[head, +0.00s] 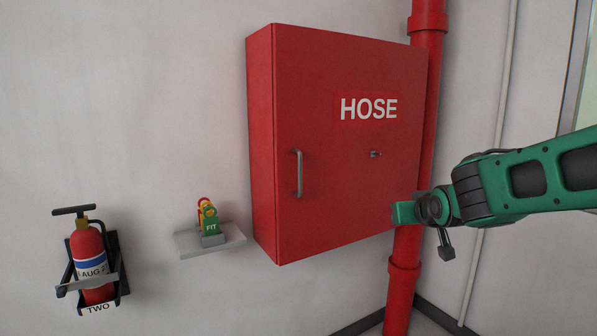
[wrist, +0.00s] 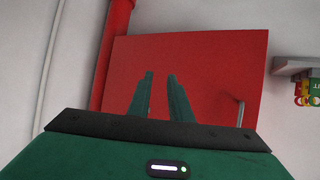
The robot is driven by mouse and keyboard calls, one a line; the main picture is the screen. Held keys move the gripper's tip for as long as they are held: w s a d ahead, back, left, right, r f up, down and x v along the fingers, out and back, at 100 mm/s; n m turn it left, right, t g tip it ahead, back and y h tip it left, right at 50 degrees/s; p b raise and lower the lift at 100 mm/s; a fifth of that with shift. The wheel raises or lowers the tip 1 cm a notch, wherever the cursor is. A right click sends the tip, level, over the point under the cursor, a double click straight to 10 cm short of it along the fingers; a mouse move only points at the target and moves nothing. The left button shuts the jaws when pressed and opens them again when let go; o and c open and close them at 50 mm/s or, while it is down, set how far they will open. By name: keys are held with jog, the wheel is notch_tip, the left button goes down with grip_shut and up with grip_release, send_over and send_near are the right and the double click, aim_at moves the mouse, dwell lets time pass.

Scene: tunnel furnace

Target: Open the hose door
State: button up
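The hose door (head: 335,170) is the red front of a wall cabinet marked HOSE, and it looks closed. A grey vertical handle (head: 298,173) is on its left side, and a small latch (head: 376,154) is right of the middle. My gripper (head: 400,212) is at the door's lower right corner in the head view, apart from the handle. In the wrist view, my gripper's two fingers (wrist: 159,76) are apart with nothing between them, in front of the red door (wrist: 215,60). The handle (wrist: 240,112) shows there at the right, partly hidden by my gripper body.
A red pipe (head: 428,120) runs vertically beside the cabinet's right edge. A small shelf (head: 232,238) with coloured tags (head: 209,220) is left of the cabinet. A fire extinguisher (head: 90,255) hangs further left. The space in front of the door's left half looks clear.

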jog(key=w+a+r+n+t+y, duration=0.1)
jog(key=w+a+r+y, duration=0.1)
jog(key=a, duration=0.5)
jog(key=w+a+r+n+t+y, duration=0.1)
jog(key=w+a+r+t, duration=0.15)
jog(key=a, duration=0.45)
jog(key=n+y, duration=0.1)
jog(key=y, duration=0.2)
send_near(301, 167)
jog(key=shift+t, duration=0.35)
jog(key=x, duration=1)
jog(key=shift+w+a+f, duration=0.25)
jog(key=shift+f, duration=0.05)
